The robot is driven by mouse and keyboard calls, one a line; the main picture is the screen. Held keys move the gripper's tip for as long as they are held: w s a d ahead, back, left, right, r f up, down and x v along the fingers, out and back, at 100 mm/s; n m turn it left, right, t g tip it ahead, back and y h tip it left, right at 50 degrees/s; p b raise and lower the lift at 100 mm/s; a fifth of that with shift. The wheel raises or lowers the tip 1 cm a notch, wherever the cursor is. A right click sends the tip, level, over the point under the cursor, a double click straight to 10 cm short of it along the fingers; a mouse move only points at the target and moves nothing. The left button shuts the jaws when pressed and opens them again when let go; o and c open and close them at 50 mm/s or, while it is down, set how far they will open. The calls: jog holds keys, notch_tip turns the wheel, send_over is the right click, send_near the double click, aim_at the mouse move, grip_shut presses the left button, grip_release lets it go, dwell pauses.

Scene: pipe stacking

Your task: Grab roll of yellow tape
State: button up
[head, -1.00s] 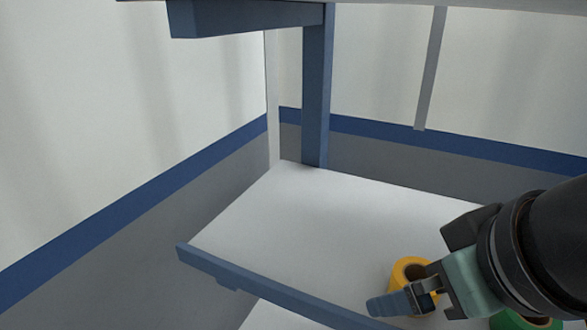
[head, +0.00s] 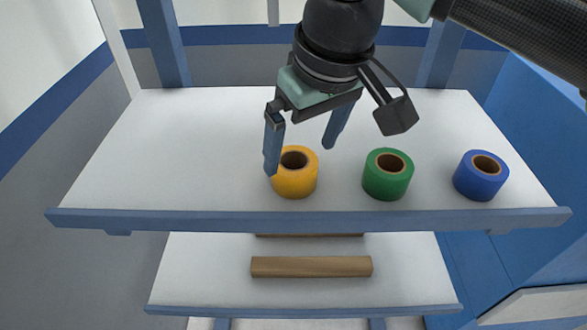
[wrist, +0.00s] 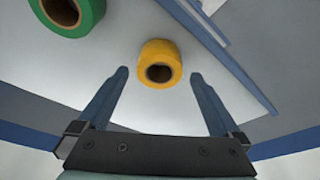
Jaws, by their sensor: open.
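A roll of yellow tape (head: 296,182) stands on the upper shelf with its hole facing up, left of a green roll. My gripper (head: 303,158) is open above and behind it, pointing down. One blue finger overlaps the roll's left edge in the head view; the other is to its right and farther back. In the wrist view the yellow tape (wrist: 160,64) lies ahead of and roughly between the fingertips of my gripper (wrist: 158,76), with nothing held. I cannot tell whether a finger touches the roll.
A green roll (head: 388,175) and a blue roll (head: 481,176) stand to the right on the same white shelf (head: 150,150). A blue rail (head: 330,221) runs along its front edge. A wooden bar (head: 311,267) lies on the lower shelf. The upper shelf's left part is clear.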

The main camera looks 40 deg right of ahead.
aim_at(294, 161)
jog(key=shift+w, duration=0.4)
jog(key=b+x, duration=0.1)
jog(key=x, duration=0.4)
jog(key=c, duration=1.3)
jog(key=shift+o, duration=0.2)
jog(key=shift+r, duration=0.1)
